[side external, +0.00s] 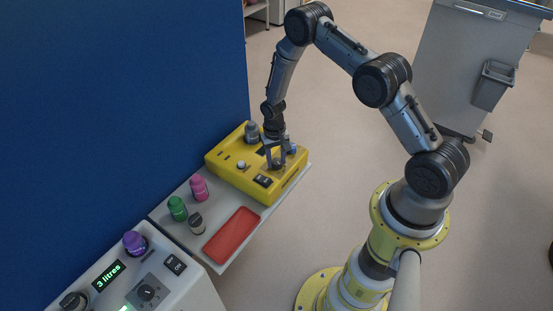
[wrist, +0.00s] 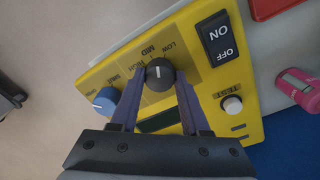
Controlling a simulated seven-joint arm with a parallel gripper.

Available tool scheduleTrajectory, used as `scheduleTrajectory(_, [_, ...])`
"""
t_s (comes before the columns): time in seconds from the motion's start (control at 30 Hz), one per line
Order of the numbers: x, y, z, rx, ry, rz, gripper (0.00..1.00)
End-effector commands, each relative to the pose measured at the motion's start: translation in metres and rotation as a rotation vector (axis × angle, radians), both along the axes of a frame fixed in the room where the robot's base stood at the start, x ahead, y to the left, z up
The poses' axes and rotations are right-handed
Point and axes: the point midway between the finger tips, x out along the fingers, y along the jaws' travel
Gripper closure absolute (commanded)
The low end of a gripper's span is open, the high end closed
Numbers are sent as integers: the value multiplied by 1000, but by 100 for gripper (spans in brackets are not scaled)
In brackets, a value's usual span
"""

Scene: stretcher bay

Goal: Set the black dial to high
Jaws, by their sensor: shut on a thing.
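The black dial (wrist: 160,73) sits on the face of the yellow box (wrist: 258,75), which also shows in the side view (side external: 222,168). LOW, MID and HIGH are printed around the dial. Its white pointer line points up in the wrist view, around between LOW and MID; the exact setting is hard to tell. My gripper (wrist: 161,80) is shut on the dial, one finger on each side. In the side view, my gripper (side external: 277,160) reaches down onto the box and largely hides the dial.
A blue knob (wrist: 104,100), an ON/OFF switch (wrist: 219,42) and a white button (wrist: 232,105) are close to the dial. Pink (side external: 198,188) and green (side external: 177,208) bottles and a red tray (side external: 231,235) are beside the box. A grey console (side external: 190,291) stands in front.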

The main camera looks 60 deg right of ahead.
Motion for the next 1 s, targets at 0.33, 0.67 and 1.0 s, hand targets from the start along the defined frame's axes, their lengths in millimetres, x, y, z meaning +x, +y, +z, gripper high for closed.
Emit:
scheduleTrajectory(0.33, [-1, 1, 0, 1, 3, 332, 100])
scheduleTrajectory(0.67, [-1, 1, 1, 0, 2, 645, 100])
scheduleTrajectory(1.0, [-2, 2, 1, 1, 2, 948, 100])
